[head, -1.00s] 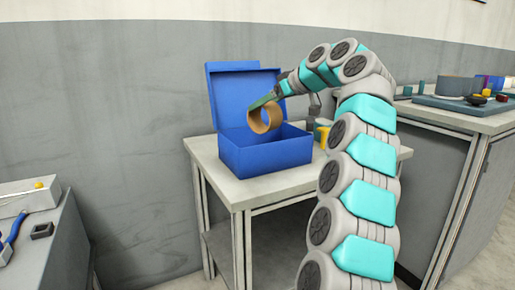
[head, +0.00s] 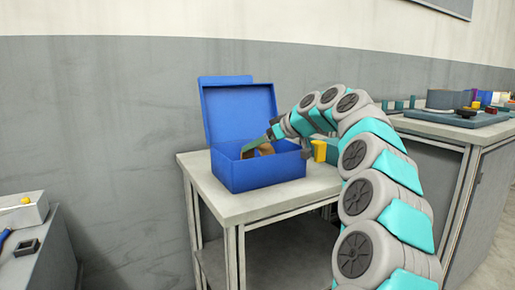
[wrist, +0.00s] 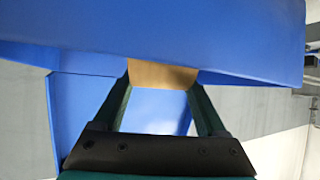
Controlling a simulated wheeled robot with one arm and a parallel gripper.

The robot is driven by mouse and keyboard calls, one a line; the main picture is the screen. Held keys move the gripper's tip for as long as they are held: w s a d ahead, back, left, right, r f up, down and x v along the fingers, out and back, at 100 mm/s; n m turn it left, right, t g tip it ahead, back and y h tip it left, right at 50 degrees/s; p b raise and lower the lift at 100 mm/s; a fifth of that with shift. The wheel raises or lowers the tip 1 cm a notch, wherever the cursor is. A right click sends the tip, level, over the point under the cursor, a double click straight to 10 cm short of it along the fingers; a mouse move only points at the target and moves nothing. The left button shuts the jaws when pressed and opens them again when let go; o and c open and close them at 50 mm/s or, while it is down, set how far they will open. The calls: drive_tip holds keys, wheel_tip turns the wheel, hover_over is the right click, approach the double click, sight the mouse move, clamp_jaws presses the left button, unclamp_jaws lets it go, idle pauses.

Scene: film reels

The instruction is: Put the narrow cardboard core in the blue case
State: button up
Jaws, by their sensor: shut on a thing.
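The blue case (head: 262,174) stands on a small table with its lid (head: 238,113) open and upright at the back. My gripper (head: 257,148) reaches into the case from the right and is shut on the brown cardboard core (head: 266,149). The core is low in the case's opening, its lower part hidden by the front wall. In the wrist view the core (wrist: 162,74) sits between the two green fingers, partly covered by a blue wall of the case (wrist: 180,35). I cannot tell whether the core touches the case floor.
The small table (head: 230,207) has a yellow object (head: 319,150) right of the case, near my arm. A bench (head: 440,130) at the right holds a tray and several items. Another bench stands at the lower left with a black square piece (head: 26,247).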

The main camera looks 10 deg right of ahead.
drive_tip(key=shift+f, duration=0.25)
drive_tip(key=shift+f, duration=0.2)
drive_tip(key=o, duration=1.3)
drive_tip(key=shift+c, duration=0.2)
drive_tip(key=shift+r, duration=0.15)
drive_tip(key=shift+r, duration=0.15)
drive_tip(key=v, duration=1.2)
